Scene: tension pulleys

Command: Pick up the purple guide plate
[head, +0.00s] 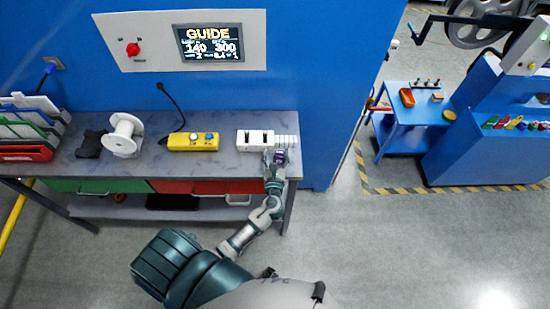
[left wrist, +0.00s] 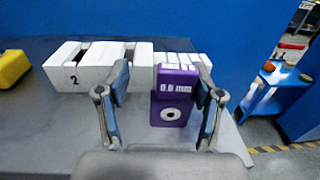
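The purple guide plate (left wrist: 174,97) stands upright at the front of a white slotted block, in the left wrist view. It has a white label ending in "mm" and a white ring with a dark centre. My left gripper (left wrist: 162,82) is open, with one finger on each side of the plate. The right finger is close to the plate's edge and the left has a wider gap; I cannot tell whether either touches. In the head view the left gripper (head: 275,158) is over the bench's right end, and the plate (head: 282,156) is partly hidden. My right gripper is not in view.
A white block marked 2 (left wrist: 88,72) stands left of the plate. On the bench (head: 222,127) are a yellow control box (head: 193,142), a white spool (head: 124,135) and a rack of plates (head: 30,128). A blue wall (head: 330,100) rises behind.

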